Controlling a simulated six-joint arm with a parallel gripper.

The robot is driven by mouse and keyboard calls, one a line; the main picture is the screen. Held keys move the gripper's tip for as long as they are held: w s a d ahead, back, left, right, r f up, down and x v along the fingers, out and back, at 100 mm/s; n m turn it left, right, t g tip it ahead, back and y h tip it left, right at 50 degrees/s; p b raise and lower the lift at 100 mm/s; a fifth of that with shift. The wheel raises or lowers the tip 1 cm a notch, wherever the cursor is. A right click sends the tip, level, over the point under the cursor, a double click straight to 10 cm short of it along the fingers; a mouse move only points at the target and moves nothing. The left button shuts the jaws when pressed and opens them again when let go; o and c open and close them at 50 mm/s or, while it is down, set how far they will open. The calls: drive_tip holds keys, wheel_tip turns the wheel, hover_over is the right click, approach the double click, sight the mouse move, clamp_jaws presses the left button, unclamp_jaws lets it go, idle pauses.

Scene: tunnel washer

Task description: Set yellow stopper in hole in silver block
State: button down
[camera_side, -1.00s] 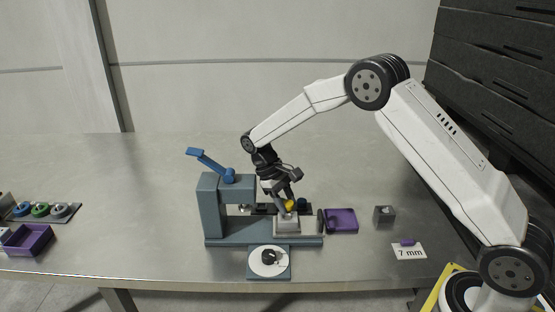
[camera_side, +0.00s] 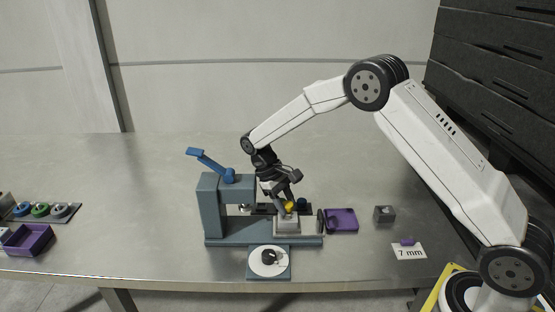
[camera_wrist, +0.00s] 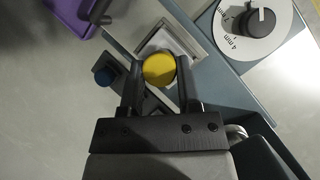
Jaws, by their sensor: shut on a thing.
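The yellow stopper (camera_side: 289,206) is between the fingers of my gripper (camera_side: 287,203), just above the pale square seat of the blue-grey machine (camera_side: 212,205). In the wrist view the round yellow top (camera_wrist: 159,69) shows between the two dark fingertips (camera_wrist: 160,82), and my gripper is shut on it. The square seat (camera_wrist: 186,42) shows partly behind the stopper. I cannot tell whether the stopper touches the seat.
A purple tray (camera_side: 342,220) lies right of the machine, and a "7 mm" card (camera_side: 409,252) with a purple piece is nearer the front. A dial (camera_side: 268,261) sits at the machine's front. A purple bin (camera_side: 27,240) and coloured rings (camera_side: 40,210) are far left.

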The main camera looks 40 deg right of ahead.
drive_tip(key=shift+s+f, duration=0.1)
drive_tip(key=shift+f, duration=0.75)
idle(0.5)
drive_tip(key=shift+s+a+f, duration=0.15)
drive_tip(key=shift+a+f, duration=0.1)
drive_tip(key=shift+f, duration=0.2)
idle(0.7)
unclamp_jaws()
idle(0.4)
drive_tip(key=shift+r, duration=0.15)
drive_tip(key=shift+w+r, duration=0.2)
drive_tip(key=shift+r, duration=1.05)
drive_tip(key=shift+d+r, duration=0.15)
drive_tip(key=shift+r, duration=2.35)
drive_tip(key=shift+s, duration=0.1)
